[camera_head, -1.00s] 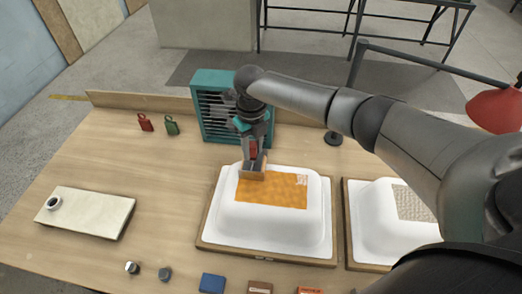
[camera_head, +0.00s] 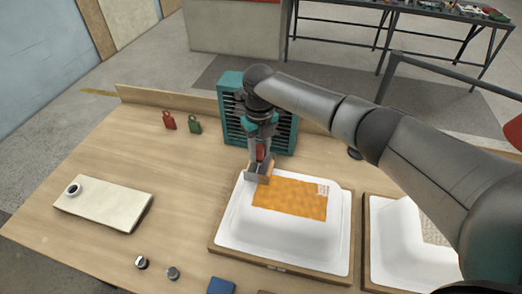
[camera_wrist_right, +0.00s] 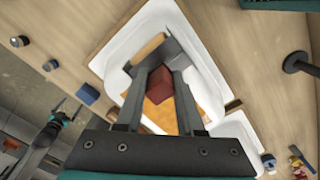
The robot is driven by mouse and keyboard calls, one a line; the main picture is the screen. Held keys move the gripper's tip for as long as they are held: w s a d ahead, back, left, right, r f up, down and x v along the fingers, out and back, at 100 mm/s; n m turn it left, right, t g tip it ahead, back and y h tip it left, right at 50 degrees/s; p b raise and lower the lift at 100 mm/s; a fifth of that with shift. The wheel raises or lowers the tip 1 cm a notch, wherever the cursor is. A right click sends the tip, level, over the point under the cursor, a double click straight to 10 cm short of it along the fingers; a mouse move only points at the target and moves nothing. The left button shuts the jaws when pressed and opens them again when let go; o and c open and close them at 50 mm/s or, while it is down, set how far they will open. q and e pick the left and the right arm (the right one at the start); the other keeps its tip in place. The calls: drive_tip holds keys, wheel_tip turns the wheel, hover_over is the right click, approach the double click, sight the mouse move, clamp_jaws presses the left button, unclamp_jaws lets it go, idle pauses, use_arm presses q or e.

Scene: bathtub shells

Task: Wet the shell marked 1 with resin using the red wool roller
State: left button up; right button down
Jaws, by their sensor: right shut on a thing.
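A white tub shell (camera_head: 280,232) sits upside down on a wooden base. Its flat top bears a wet orange patch (camera_head: 292,200), with a small pale woven bit left at the far right corner. No number on it can be read. My right gripper (camera_head: 259,160) is shut on the red handle (camera_wrist_right: 158,84) of a roller. The roller's orange-tan sleeve (camera_wrist_right: 148,47) is at the patch's far left corner; contact is hard to judge. A second shell (camera_head: 395,240) at the right has a pale patch, partly behind my arm. My left gripper (camera_wrist_right: 68,112) shows small in the right wrist view, fingers apart.
A teal slatted box (camera_head: 230,105) stands just behind the roller. Red (camera_head: 169,121) and green (camera_head: 195,124) tags stand at the back left. A cream board (camera_head: 105,203) with a white ring lies left. Small knobs and a blue block (camera_head: 221,286) lie in front. The left-middle table is clear.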

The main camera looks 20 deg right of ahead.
drive_tip(key=shift+r+p, duration=2.8)
drive_tip(key=shift+r, duration=0.3)
use_arm(q)
wheel_tip(320, 180, up, 6)
drive_tip(key=shift+f, duration=0.25)
use_arm(e)
drive_tip(key=shift+f, duration=0.1)
drive_tip(key=shift+d, duration=0.1)
